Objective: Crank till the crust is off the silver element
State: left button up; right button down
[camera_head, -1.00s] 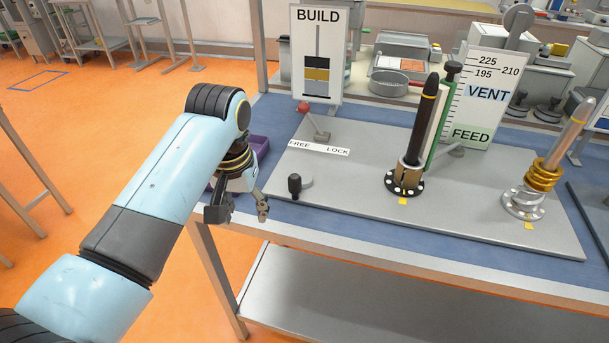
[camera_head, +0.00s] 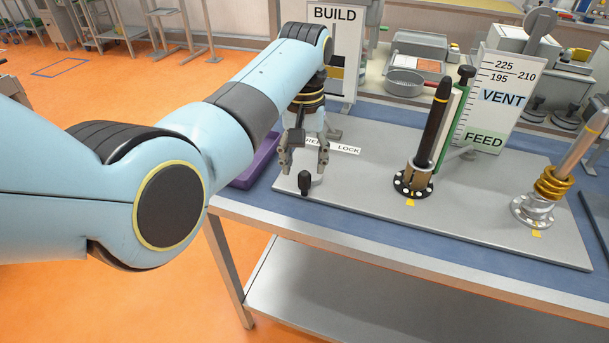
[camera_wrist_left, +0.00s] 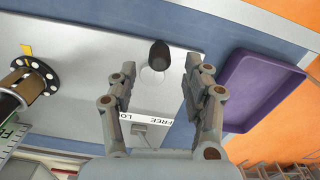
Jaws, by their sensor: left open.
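The black crank knob (camera_head: 304,183) stands on the grey plate near its front left corner. My left gripper (camera_head: 304,165) is open and empty just above and behind it in the head view. In the left wrist view the knob (camera_wrist_left: 159,54) shows between and slightly beyond the fingertips (camera_wrist_left: 160,70). The silver element (camera_head: 583,143) leans in a silver flange at the plate's right, with gold coils around its lower part. A dark element (camera_head: 433,125) with a yellow band stands tilted in a black flange. I cannot tell any crust apart. My right gripper is not in view.
A BUILD gauge (camera_head: 346,50) is partly hidden by my left arm. A FREE/LOCK label (camera_head: 346,150) lies behind my gripper. A purple tray (camera_head: 254,165) is left of the plate. A VENT/FEED scale (camera_head: 497,110) stands behind the elements. The plate's front middle is clear.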

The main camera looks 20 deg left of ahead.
aim_at(304, 172)
pick_arm(q)
jog(key=shift+f, duration=2.35)
jog(key=shift+c, duration=0.4)
grip_shut()
